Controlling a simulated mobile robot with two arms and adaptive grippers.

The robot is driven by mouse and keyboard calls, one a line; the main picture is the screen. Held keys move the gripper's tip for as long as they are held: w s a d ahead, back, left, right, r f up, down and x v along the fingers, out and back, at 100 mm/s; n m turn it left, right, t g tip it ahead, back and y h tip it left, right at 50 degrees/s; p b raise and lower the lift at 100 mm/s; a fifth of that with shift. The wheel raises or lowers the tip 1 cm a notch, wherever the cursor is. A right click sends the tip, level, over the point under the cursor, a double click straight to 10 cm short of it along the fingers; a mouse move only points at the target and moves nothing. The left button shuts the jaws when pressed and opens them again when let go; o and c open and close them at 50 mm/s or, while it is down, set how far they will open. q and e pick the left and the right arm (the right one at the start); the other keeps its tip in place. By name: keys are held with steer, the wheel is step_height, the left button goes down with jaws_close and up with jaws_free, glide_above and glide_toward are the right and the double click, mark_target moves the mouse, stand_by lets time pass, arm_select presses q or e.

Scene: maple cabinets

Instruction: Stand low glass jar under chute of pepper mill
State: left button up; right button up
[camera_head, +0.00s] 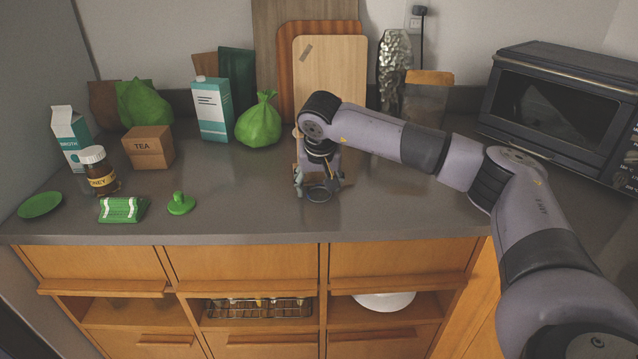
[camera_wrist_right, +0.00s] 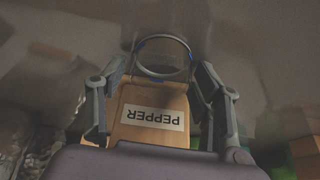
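The low glass jar (camera_head: 319,194) is a round, clear vessel on the counter; it also shows in the right wrist view (camera_wrist_right: 163,56). The pepper mill (camera_wrist_right: 152,117) is a wooden body with a white PEPPER label, upside down in that view. In the head view most of the mill is hidden behind my right arm. My right gripper (camera_head: 318,188) points down at the jar, its fingers spread on either side of it. A small gap seems to show beside the jar; contact is hard to judge. The chute cannot be made out. My left gripper is in neither view.
A green bag (camera_head: 259,124), cutting boards (camera_head: 330,72), a foil bag (camera_head: 394,68) and a lidded container (camera_head: 427,100) stand behind. A tea box (camera_head: 148,148), honey jar (camera_head: 100,172) and green lid (camera_head: 181,204) are left. A toaster oven (camera_head: 560,100) stands right.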

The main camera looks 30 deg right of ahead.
steer(key=shift+o, duration=0.2)
steer(key=shift+r, duration=0.1)
steer(key=shift+r, duration=0.2)
steer(key=v, duration=1.2)
steer(key=shift+f, duration=0.15)
